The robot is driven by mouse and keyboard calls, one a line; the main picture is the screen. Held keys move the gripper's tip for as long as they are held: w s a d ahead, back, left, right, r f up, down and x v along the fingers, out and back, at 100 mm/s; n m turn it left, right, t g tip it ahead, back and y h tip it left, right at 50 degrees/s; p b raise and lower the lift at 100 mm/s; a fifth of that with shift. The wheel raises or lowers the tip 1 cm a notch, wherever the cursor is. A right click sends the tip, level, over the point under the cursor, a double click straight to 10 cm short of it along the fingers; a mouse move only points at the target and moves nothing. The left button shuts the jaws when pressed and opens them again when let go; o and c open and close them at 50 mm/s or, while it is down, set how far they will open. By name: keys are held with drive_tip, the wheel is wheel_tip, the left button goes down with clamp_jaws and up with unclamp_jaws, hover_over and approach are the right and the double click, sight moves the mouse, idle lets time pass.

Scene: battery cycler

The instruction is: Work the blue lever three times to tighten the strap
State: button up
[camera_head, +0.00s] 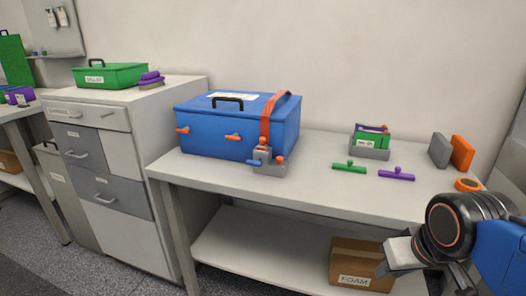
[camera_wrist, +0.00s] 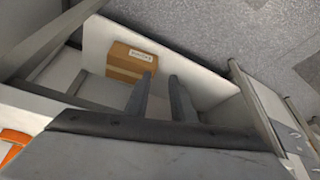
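A blue box (camera_head: 205,130) with a black top handle stands on the left part of the white table in the head view. An orange strap (camera_head: 268,122) runs over its right end down to a grey ratchet block (camera_head: 270,169) at its front. A small blue lever (camera_head: 254,162) sticks out to the left of the block, and an orange knob shows at its right. My gripper (camera_head: 388,262) is at the lower right, in front of the table and well away from the lever. In the wrist view its two dark fingers (camera_wrist: 158,98) stand apart with nothing between them.
A green tool (camera_head: 349,167), a purple tool (camera_head: 397,174), a small bin (camera_head: 370,153), grey and orange blocks and an orange ring (camera_head: 468,185) lie on the table. A FOAM carton (camera_head: 352,258) sits on the lower shelf. A drawer cabinet (camera_head: 150,130) stands left.

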clamp_jaws()
idle(1.5)
